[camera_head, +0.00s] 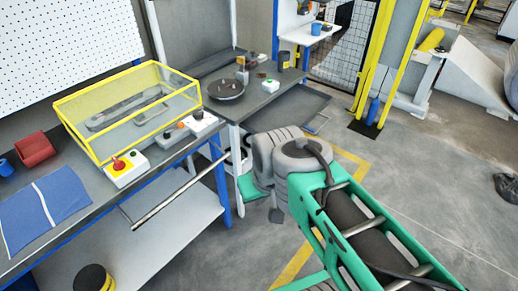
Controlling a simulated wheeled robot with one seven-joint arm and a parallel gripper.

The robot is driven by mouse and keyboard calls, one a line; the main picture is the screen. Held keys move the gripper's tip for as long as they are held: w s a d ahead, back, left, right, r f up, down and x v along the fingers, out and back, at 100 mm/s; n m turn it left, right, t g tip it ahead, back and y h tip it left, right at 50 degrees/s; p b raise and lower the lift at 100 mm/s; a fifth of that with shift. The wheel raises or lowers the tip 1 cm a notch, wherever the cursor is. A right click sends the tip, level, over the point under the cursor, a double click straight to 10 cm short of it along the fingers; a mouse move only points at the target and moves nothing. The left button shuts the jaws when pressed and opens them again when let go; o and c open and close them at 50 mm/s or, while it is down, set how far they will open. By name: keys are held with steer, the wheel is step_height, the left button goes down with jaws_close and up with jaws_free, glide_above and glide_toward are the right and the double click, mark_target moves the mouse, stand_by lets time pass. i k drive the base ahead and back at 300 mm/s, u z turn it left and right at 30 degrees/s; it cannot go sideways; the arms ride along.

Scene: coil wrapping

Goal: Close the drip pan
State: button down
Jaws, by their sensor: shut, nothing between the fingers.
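A dark flat pan (303,108) lies low beside the far workbench, at its right side. It looks like the drip pan, sticking out past the bench leg, but I cannot be sure. My arm comes in from the lower right, and its grey joints stand in front of the near part of this pan. I cannot make out my gripper's fingers; they seem hidden behind my own arm links. I see no contact between my arm and the pan.
A near bench at left carries a yellow-framed clear cover (130,108), control boxes (127,169) and a blue cloth (45,210). A silver bar (165,195) sticks out from its front. A black round plate (225,89) lies on the far bench.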

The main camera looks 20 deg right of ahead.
mark_target(299, 105)
steer(key=u, duration=0.3)
steer(key=i, duration=0.95)
steer(key=z, duration=0.55)
